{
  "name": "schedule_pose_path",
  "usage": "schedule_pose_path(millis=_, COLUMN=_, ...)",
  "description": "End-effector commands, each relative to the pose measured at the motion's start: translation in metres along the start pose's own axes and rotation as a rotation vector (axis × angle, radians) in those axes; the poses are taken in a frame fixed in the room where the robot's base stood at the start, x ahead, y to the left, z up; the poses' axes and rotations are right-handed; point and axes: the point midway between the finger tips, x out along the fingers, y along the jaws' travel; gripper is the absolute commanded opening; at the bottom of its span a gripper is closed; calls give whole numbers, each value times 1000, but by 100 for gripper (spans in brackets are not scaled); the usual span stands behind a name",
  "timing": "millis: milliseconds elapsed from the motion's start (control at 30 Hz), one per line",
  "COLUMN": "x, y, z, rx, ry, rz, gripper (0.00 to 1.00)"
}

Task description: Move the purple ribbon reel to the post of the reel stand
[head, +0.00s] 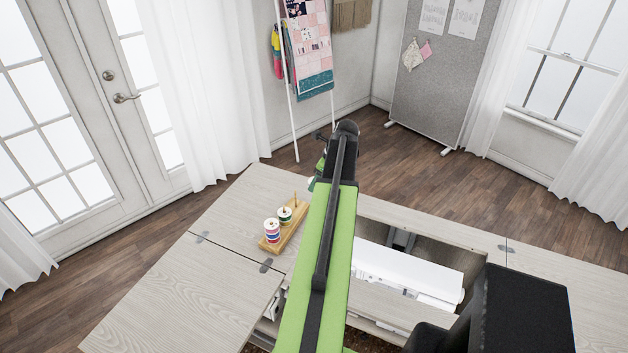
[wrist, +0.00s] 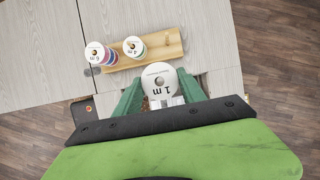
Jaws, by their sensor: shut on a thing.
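My gripper (wrist: 160,92) is shut on a ribbon reel (wrist: 158,75) in the wrist view, with a green finger on each side. The held reel shows a white face marked "1 m"; its ribbon colour is hidden, so I cannot tell if it is purple. The wooden reel stand (wrist: 150,60) lies just beyond it on the cabinet top. The stand also shows in the head view (head: 290,236), with a thin bare post (head: 295,199) at its far end. In the head view my arm hides the held reel.
A stack of reels (head: 272,231) sits at the stand's near end, with a green reel (head: 285,215) beside it in the middle. A white sewing machine (head: 410,272) lies in the cabinet opening to the right. The pale cabinet top (head: 232,216) is clear left of the stand.

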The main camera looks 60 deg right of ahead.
Motion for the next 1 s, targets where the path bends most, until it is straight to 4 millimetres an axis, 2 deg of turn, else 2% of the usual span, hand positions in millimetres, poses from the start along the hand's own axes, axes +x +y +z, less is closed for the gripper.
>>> schedule_pose_path(millis=167, x=3, y=-3, z=6, rx=-1, ry=0, rz=0, gripper=9)
schedule_pose_path(millis=400, x=31, y=-25, z=68, rx=-3, ry=0, rz=1, gripper=9)
schedule_pose_path(millis=533, x=40, y=-29, z=87, rx=-1, ry=0, rz=0, gripper=9)
schedule_pose_path(millis=767, x=44, y=-28, z=88, rx=0, ry=0, rz=0, gripper=9)
schedule_pose_path(millis=1000, x=67, y=-28, z=78, rx=0, ry=0, rz=0, gripper=9)
